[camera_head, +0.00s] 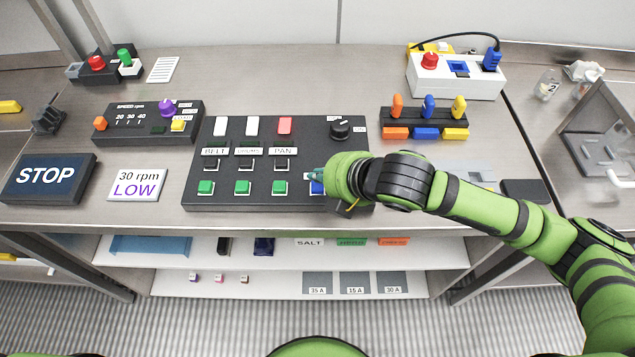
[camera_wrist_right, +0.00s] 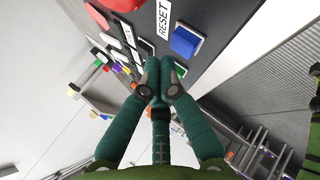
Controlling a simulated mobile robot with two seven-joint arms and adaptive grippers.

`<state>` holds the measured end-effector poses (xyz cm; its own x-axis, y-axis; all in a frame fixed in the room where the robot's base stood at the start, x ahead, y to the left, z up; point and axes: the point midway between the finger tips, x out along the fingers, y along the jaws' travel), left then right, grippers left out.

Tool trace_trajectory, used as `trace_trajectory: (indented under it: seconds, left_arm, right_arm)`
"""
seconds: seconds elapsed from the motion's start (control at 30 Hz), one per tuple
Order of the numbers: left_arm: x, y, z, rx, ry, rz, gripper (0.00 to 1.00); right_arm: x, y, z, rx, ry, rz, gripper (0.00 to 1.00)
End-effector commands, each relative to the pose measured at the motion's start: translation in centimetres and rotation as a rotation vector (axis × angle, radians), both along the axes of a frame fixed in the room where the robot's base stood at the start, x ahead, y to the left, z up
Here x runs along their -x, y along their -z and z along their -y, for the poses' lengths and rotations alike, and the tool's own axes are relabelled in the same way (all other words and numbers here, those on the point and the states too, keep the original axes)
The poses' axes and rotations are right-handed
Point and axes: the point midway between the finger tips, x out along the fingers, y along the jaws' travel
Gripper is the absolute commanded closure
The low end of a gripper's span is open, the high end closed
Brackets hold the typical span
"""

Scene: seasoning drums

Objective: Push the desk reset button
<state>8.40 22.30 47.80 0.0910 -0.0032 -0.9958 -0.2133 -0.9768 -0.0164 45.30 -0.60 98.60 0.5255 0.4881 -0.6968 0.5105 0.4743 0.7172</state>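The blue reset button (camera_head: 317,188) is at the lower right of the black control panel (camera_head: 262,133), partly hidden by my right gripper (camera_head: 313,175). In the right wrist view, the blue button (camera_wrist_right: 186,40) sits beside a white RESET label (camera_wrist_right: 163,18). The fingertips of my right gripper (camera_wrist_right: 165,70) are closed together with nothing visible between them. They appear just below and left of the button in that view; I cannot tell whether they touch the panel. My left gripper is not in view.
Several green buttons (camera_head: 243,187) line the panel left of the blue one, with black switches above. A dark knob (camera_head: 340,130) is at the panel's upper right. A rack with coloured handles (camera_head: 428,108) stands to the right. A STOP display (camera_head: 47,177) is far left.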

Motion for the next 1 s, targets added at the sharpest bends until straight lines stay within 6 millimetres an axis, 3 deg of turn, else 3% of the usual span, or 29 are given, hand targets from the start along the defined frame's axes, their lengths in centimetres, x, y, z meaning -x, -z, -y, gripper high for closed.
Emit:
trace_trajectory:
  seconds: [1.0]
  left_arm:
    - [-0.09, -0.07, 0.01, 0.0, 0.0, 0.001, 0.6]
  right_arm:
    - [-0.01, 0.88, 0.01, 0.001, 0.0, 0.001, 1.0]
